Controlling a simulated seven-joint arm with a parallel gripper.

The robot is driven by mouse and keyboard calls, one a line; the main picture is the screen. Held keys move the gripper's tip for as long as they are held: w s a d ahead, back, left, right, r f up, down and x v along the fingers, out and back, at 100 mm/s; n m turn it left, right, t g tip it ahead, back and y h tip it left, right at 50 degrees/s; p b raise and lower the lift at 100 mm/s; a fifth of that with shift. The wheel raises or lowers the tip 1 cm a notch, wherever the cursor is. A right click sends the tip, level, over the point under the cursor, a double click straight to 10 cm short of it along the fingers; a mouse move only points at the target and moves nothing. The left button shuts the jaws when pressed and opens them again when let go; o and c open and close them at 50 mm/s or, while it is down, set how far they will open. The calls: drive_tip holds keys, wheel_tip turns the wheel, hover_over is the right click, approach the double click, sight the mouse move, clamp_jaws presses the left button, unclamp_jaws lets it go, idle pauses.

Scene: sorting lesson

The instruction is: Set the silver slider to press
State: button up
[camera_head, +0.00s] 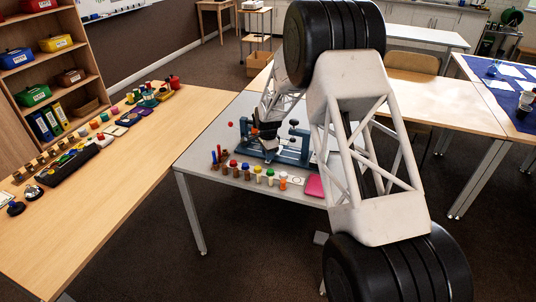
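A blue device with dark knobs (291,155) stands on the grey table (207,151). I cannot make out a silver slider on it; small pale metal parts show there, but they are too small to tell apart. My gripper (263,142) is dark and sits at the left part of the blue device, close above or against it. Its fingers are too small and partly hidden to tell whether they are open or shut, or touch anything. My pale arm covers the right side of the device and much of the table.
Small coloured-top pieces (246,172) stand in a row along the grey table's front edge, with a pink block (315,186) at the right end. A red ball (230,124) shows left of the device. The wooden table (110,190) at left holds several small objects.

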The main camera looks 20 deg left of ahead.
clamp_jaws()
drive_tip(key=shift+d, duration=4.5)
drive_tip(key=o, duration=0.5)
unclamp_jaws()
drive_tip(key=shift+o, duration=0.2)
wheel_tip(320, 180, up, 8)
drive_tip(key=shift+f, duration=0.1)
